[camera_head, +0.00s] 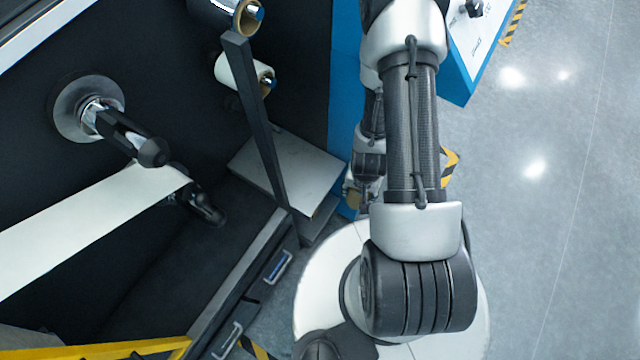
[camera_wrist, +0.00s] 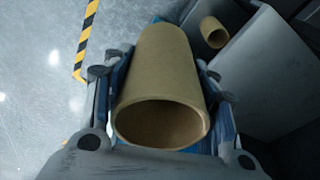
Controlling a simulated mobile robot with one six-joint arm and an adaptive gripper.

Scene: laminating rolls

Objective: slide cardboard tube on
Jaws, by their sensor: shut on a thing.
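A brown cardboard tube (camera_wrist: 165,70) fills the middle of the wrist view, its open end toward the camera. My gripper (camera_wrist: 164,75) is shut on it, with one finger on each side. In the head view, my gripper (camera_head: 358,190) is low behind my arm, right of a grey box, and the arm hides most of it and the tube. A bare spindle (camera_head: 125,135) with a round metal flange (camera_head: 72,108) sticks out of the dark machine wall at the left, well away from the gripper.
Two rolls on cardboard cores, upper (camera_head: 215,12) and lower (camera_head: 238,72), hang at the top. A dark upright bar (camera_head: 262,130) stands before the grey box (camera_head: 290,165). A white web (camera_head: 90,215) crosses the left. A second tube (camera_wrist: 213,32) shows beyond the gripper. Floor at right is clear.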

